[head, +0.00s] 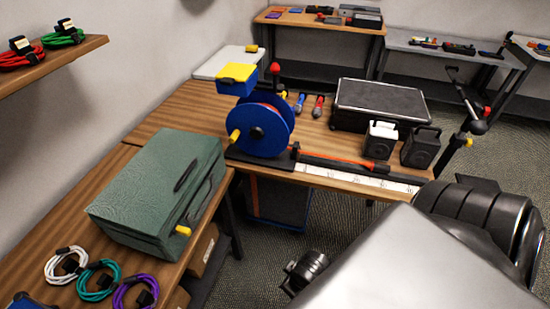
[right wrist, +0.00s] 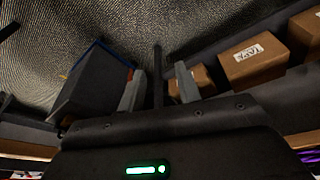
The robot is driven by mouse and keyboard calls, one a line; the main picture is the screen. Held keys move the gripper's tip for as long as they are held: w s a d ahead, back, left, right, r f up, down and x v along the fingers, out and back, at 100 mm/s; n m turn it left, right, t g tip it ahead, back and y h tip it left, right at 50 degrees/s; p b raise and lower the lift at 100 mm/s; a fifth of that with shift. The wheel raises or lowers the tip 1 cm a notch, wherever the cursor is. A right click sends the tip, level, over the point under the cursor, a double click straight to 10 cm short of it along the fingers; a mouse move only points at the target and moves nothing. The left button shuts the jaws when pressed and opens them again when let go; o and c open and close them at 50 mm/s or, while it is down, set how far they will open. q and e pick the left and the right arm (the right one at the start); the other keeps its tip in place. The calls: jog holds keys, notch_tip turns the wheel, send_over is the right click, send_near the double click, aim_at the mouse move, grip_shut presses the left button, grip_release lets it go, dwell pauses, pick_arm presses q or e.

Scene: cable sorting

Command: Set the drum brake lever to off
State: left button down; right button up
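The drum (head: 262,125) is a blue-sided reel with orange cable, on the far wooden bench in the head view. A thin lever with a red ball knob (head: 275,68) stands up behind it; it looks like the brake lever, but its off mark cannot be read. A yellow crank handle (head: 234,136) sticks out at the reel's left. My right gripper (right wrist: 160,88) is open and empty in the right wrist view, pointing toward the floor, with a dark table leg visible between its fingers. It is away from the lever. My left gripper is not in view.
A green case (head: 160,185) stands on the near left bench, with several coiled cables beside it. A black case (head: 378,102) and two small boxes sit right of the drum. A ruler strip (head: 365,177) runs along the front edge. Cardboard boxes (right wrist: 252,62) show below the bench.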

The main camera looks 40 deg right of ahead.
jog(key=w+d+r+t, duration=0.1)
jog(key=w+d+r, duration=0.15)
jog(key=r, duration=0.55)
jog(key=m+t+h, duration=0.6)
jog(key=t+h, duration=0.1)
jog(key=t, duration=0.5)
send_near(276, 76)
jog(key=shift+t, duration=0.3)
jog(key=p+x, duration=0.1)
jog(key=x, duration=0.4)
jog(key=p+x, duration=0.2)
jog(key=x, duration=0.3)
jog(key=shift+f, duration=0.25)
jog(key=shift+w+d+f+p, duration=0.1)
jog(key=shift+w+d+p, duration=0.05)
jog(key=shift+w+p, duration=0.15)
jog(key=shift+s, duration=0.1)
grip_shut()
